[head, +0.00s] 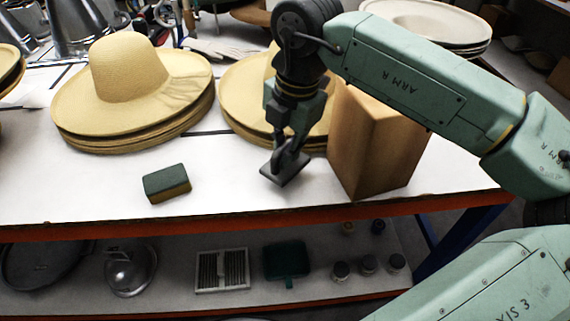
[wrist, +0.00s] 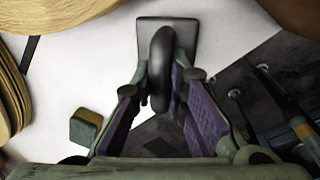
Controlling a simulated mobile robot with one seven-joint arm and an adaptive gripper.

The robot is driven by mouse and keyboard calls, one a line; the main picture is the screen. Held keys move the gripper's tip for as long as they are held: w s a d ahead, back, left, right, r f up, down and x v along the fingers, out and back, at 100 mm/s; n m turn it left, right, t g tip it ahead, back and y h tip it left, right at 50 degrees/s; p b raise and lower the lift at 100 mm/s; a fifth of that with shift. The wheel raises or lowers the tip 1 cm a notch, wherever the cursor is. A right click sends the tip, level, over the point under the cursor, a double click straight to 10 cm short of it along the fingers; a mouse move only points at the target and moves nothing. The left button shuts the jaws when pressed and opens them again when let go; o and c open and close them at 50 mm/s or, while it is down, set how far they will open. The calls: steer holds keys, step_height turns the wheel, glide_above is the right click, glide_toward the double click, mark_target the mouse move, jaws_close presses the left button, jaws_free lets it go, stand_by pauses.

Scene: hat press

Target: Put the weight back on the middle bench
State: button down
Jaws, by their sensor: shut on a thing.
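The weight (head: 286,169) is a dark block with a flat square base and a looped handle. My gripper (head: 290,138) is shut on the weight's handle from above, over the front part of the white-topped bench (head: 90,187). In the wrist view the loop stands between my purple-padded fingers, and the weight's square base (wrist: 185,34) shows beyond them. The base looks tilted in the head view. I cannot tell whether it touches the bench top.
A brown wooden block (head: 372,145) stands close to the right of the weight. Stacked straw hats (head: 130,80) lie behind and to the left. A green-and-tan sponge (head: 166,184) lies left on the bench. The front of the bench between sponge and weight is clear.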

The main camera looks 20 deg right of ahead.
mark_target(293, 167)
steer(key=shift+f+b, duration=0.45)
steer(key=shift+f, duration=1.15)
steer(key=shift+w+f, duration=0.1)
steer(key=shift+f, duration=0.1)
steer(key=c, duration=1.6)
jaws_free()
steer(key=shift+r, duration=0.15)
steer(key=r, duration=0.4)
steer(key=s+r+b, duration=0.1)
steer(key=r, duration=0.7)
steer(key=shift+s+d, duration=0.3)
steer(key=shift+d, duration=0.1)
steer(key=shift+s+f, duration=0.1)
